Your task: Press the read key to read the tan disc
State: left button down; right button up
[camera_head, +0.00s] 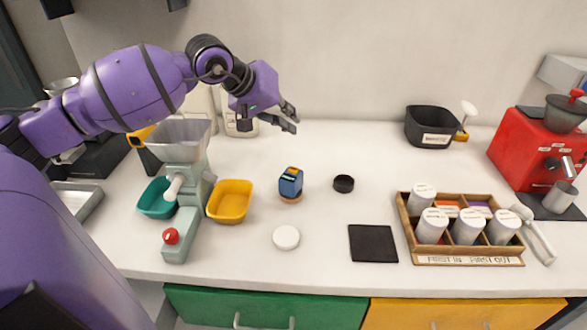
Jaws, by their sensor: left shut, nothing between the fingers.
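A small blue device (291,181) with a small display on its upper part stands in the middle of the counter. A tan disc (290,200) shows as a thin rim under its base, and the rest of the disc is hidden by the device. The read key is too small to make out. My left gripper (290,118) is shut and empty. It appears above and behind the blue device in the picture, apart from it, with the fingers pointing right and down. My right gripper is not in view.
A yellow tray (231,201) and a grey-green machine (187,180) with a red button stand left of the device. A black cap (343,183), a white disc (286,237) and a black pad (372,243) lie nearby. A wooden rack (468,259) with white canisters stands right.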

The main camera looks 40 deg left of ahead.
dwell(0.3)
pick_arm(q)
jog(key=b, duration=0.3)
send_over(291, 167)
jog(key=f, duration=0.8)
jog(key=shift+w+a+f, duration=0.2)
jog(key=shift+w+a, duration=0.2)
jog(key=shift+f, duration=0.2)
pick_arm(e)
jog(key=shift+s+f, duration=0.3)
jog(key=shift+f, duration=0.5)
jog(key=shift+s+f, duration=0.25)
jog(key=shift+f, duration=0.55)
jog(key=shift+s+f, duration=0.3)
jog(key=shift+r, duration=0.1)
pick_arm(q)
jog(key=shift+f, duration=0.1)
